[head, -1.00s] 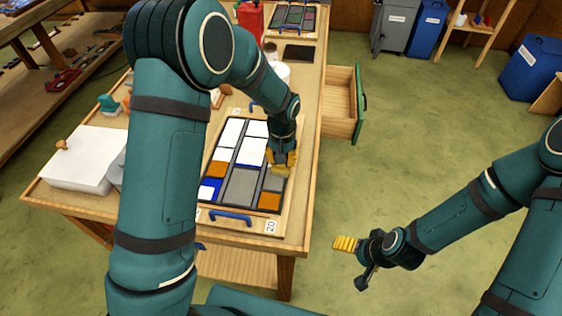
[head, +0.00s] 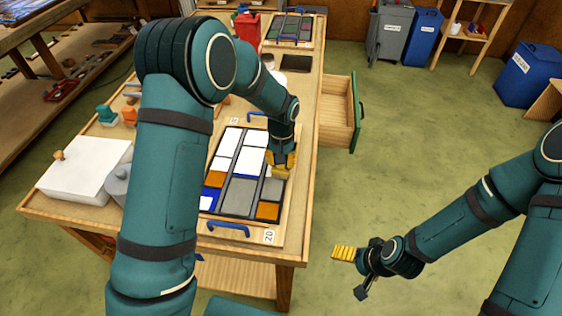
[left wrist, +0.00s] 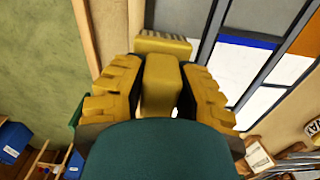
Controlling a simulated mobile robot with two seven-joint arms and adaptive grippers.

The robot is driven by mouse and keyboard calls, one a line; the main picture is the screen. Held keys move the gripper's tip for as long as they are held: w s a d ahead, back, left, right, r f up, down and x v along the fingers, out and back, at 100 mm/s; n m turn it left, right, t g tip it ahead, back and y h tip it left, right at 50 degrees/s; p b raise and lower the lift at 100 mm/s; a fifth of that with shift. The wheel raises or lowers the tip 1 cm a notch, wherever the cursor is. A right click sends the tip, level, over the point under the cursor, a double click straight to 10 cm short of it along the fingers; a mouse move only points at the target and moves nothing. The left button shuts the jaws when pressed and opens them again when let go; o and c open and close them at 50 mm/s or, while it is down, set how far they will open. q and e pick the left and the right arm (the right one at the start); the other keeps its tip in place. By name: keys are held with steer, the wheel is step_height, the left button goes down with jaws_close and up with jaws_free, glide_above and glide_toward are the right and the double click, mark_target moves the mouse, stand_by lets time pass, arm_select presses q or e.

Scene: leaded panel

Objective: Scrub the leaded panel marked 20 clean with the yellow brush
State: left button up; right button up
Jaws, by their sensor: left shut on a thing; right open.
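The leaded panel (head: 239,196) lies flat on the wooden bench, with a "20" tag (head: 269,236) at its near right corner. Its panes are white, orange, blue and grey; a large pane near the front and one at the right look grey. My left gripper (head: 283,160) is over the panel's right side, shut on the yellow brush (left wrist: 161,85). In the left wrist view the brush's head lies beside the panel's edge panes; bristle contact cannot be told. My right gripper (head: 352,268) is open and empty, off the bench to the right, above the floor.
A blue handle (head: 228,230) sticks up at the panel's near edge. A white lidded box (head: 85,170) stands at the bench's left. An open drawer (head: 338,110) juts out on the right. Another panel (head: 290,27) and a red container (head: 248,27) are farther back.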

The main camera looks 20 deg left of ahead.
arm_select(q)
steer(key=shift+s+a, duration=0.2)
steer(key=shift+a, duration=1.35)
steer(key=shift+s+a, duration=0.1)
steer(key=shift+a, duration=1.4)
steer(key=shift+a, duration=0.15)
steer(key=shift+s+a, duration=0.15)
steer(key=shift+a, duration=1.2)
steer(key=shift+a, duration=0.15)
steer(key=shift+s+a, duration=0.2)
steer(key=shift+a, duration=1.15)
steer(key=shift+a, duration=0.15)
